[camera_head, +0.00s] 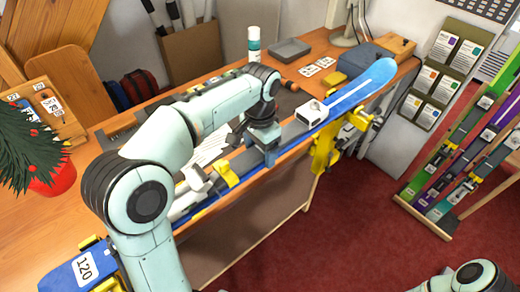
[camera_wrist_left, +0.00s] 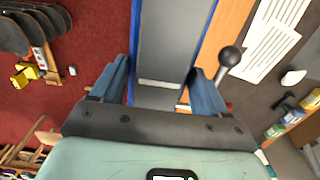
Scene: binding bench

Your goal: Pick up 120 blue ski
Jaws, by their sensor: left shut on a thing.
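A long blue ski (camera_head: 362,88) with a grey middle lies along the front edge of the workbench, its tip at the upper right. A blue end with a white "120" label (camera_head: 85,268) shows at the lower left; my left arm hides part of the length between. My left gripper (camera_head: 266,146) points down at the middle of the ski and is shut on it. In the left wrist view, the blue fingers (camera_wrist_left: 160,86) sit on either side of the grey and blue ski (camera_wrist_left: 173,40). My right gripper is out of view.
Yellow vises (camera_head: 325,148) stand at the bench's front edge under the ski. The wooden workbench (camera_head: 35,232) carries a red plant pot (camera_head: 55,180), a spray can (camera_head: 254,43) and a grey tray (camera_head: 290,50). A rack of coloured skis (camera_head: 465,160) stands at the right; red floor is clear between.

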